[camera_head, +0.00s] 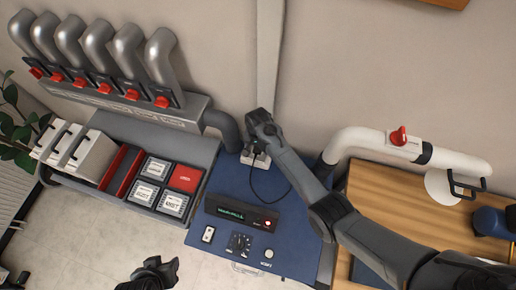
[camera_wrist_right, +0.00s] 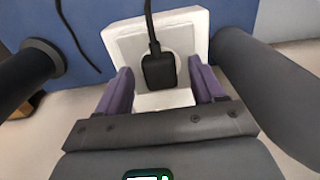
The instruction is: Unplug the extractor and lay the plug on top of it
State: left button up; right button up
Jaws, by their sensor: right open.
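The extractor is a blue box (camera_head: 215,232) with a small display, a switch and a dial on its panel. A white wall socket (camera_wrist_right: 203,28) holds a black plug (camera_wrist_right: 158,70), whose cord rises from it in the right wrist view. In the head view the cord (camera_head: 253,185) curves down to the extractor. My right gripper (camera_wrist_right: 160,83) is open, with its purple fingers on either side of the plug and visible gaps to it. In the head view the right hand (camera_head: 258,150) mostly hides the socket and plug. My left gripper (camera_head: 157,272) is low in the head view, its fingers unclear.
A grey duct manifold (camera_head: 150,108) with several pipes and red valves stands left of the extractor. Below it is a rack (camera_head: 140,210) with labelled boxes and binders. A white pipe (camera_head: 365,140) with a red valve crosses above the wooden table (camera_head: 390,190) at right.

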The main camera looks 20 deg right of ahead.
dwell(0.5)
grip_shut()
jog(key=shift+r+p, duration=0.15)
jog(key=shift+p, duration=0.2)
jog(key=shift+r+p, duration=0.4)
jog(key=shift+p, duration=0.05)
jog(key=shift+r+p, duration=1.15)
jog(key=shift+p, duration=0.15)
jog(key=shift+r+p, duration=1.35)
jog(key=shift+p, duration=0.15)
